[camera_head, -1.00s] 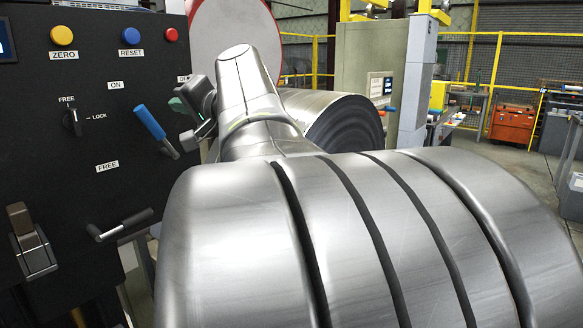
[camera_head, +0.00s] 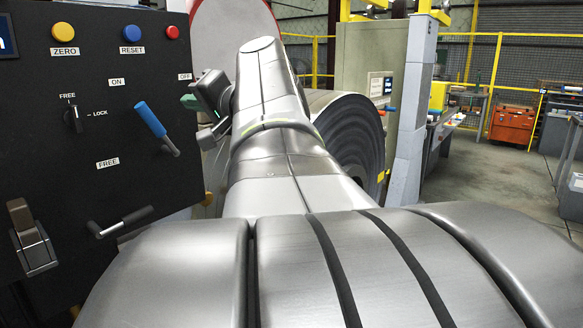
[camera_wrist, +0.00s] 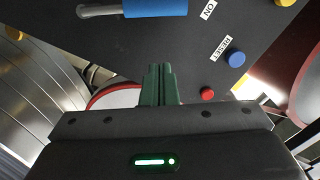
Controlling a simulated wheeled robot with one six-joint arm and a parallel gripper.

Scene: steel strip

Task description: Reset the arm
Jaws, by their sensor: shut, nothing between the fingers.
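My gripper (camera_head: 190,102) is at the right edge of the black control panel (camera_head: 60,170) in the head view, at the end of my arm (camera_head: 275,120). Its green fingers (camera_wrist: 158,85) are together in the wrist view, with nothing between them. They point toward the panel's edge, apart from the blue-handled lever (camera_head: 150,120) and the buttons. The blue RESET button (camera_head: 131,33) is upper left of the gripper; it also shows right of the fingers in the wrist view (camera_wrist: 236,58). My large arm links cover the lower middle of the head view.
The panel also has a yellow ZERO button (camera_head: 64,32), a red button (camera_head: 172,32), a FREE/LOCK switch (camera_head: 73,118) and a black-gripped crank (camera_head: 122,221). A steel coil (camera_head: 350,140) lies behind my arm. Open floor (camera_head: 470,170) shows at the right.

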